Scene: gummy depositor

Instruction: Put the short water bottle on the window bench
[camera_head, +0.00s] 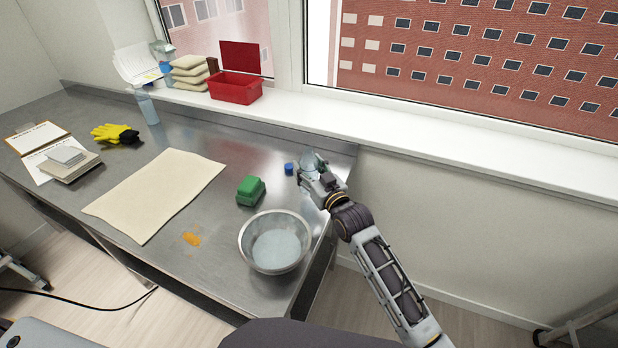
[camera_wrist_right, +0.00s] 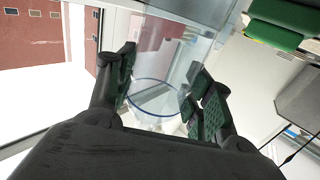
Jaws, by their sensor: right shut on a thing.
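My right gripper (camera_head: 309,174) is at the right end of the metal table, close to the window side. It is shut on a clear, see-through bottle (camera_head: 311,160). In the right wrist view the clear bottle (camera_wrist_right: 158,95), with a blue ring, is between the two finger pads. Its lower part is partly hidden by the gripper. The window bench (camera_head: 400,138) is the long white sill behind the table, just beyond the gripper. A taller clear bottle (camera_head: 147,107) stands at the table's back left. My left gripper is not in view.
A small blue object (camera_head: 289,169) is beside the gripper.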

